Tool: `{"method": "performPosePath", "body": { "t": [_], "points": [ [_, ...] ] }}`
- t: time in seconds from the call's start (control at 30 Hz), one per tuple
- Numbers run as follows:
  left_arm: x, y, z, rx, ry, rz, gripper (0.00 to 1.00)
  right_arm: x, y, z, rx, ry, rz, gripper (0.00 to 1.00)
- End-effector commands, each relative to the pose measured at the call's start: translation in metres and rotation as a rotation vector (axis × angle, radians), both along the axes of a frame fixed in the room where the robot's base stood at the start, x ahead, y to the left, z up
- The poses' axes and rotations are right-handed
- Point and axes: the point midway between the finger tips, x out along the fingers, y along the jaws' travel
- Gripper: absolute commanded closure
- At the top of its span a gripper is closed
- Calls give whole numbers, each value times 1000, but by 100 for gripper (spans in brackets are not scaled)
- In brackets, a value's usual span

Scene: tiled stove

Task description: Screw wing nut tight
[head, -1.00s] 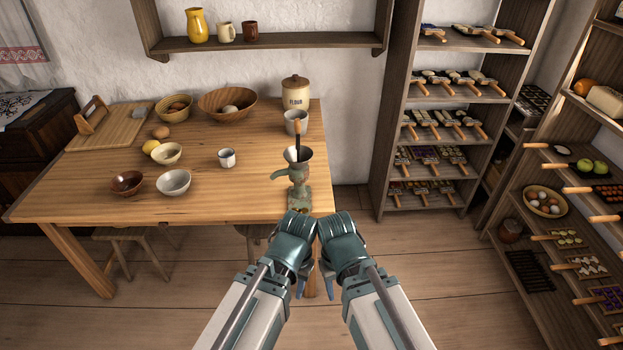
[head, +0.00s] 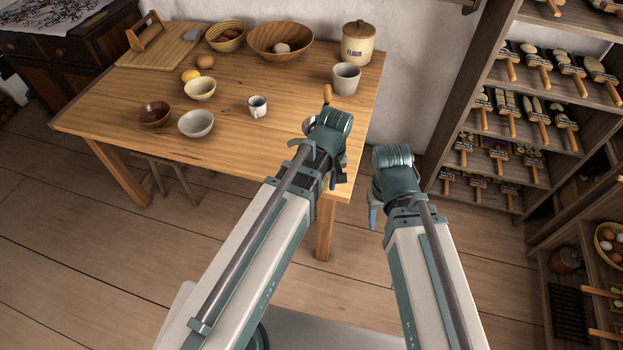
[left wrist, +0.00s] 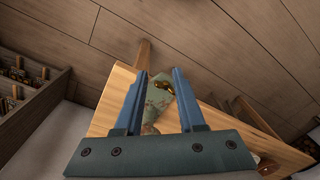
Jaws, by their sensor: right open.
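The brass wing nut (left wrist: 164,88) shows in the left wrist view on the green grinder clamp (left wrist: 157,104) at the table's edge. My left gripper (left wrist: 159,71) is open, and the wing nut appears between its two blue fingers; I cannot tell whether they touch it. In the head view my left gripper (head: 338,180) is at the table's right front corner and hides most of the grinder. Only the grinder's wooden handle (head: 327,93) and part of its rim show there. My right gripper (head: 374,213) is open and apart, right of the table.
The wooden table (head: 270,158) holds a grey cup (head: 346,78), a flour jar (head: 358,43), a white mug (head: 258,106) and several bowls. A tall shelf (head: 470,95) with wooden-handled tools stands at the right. Bare floor lies between table and shelf.

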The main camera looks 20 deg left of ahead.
Motion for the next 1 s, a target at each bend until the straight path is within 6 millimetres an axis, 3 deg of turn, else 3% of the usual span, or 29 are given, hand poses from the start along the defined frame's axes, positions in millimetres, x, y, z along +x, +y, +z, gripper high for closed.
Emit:
{"method": "performPosePath", "body": {
  "t": [0.03, 0.2, 0.4, 0.77, 1.0],
  "points": [
    [17, 10, 9, -7, -9, 148, 61, 0, 0, 9, 0, 0, 0, 50],
    [46, 38, 19, -24, -32, 583, 61, 0, 0, 19, 0, 0, 0, 50],
    [63, 58, 25, -35, -42, 875, 61, 0, 0, 25, 0, 0, 0, 50],
    [66, 62, 22, -39, -44, 946, 61, 0, 0, 22, 0, 0, 0, 50],
    [66, 62, 5, -38, -45, 944, 61, 0, 0, 5, 0, 0, 0, 50]
  ]
}}
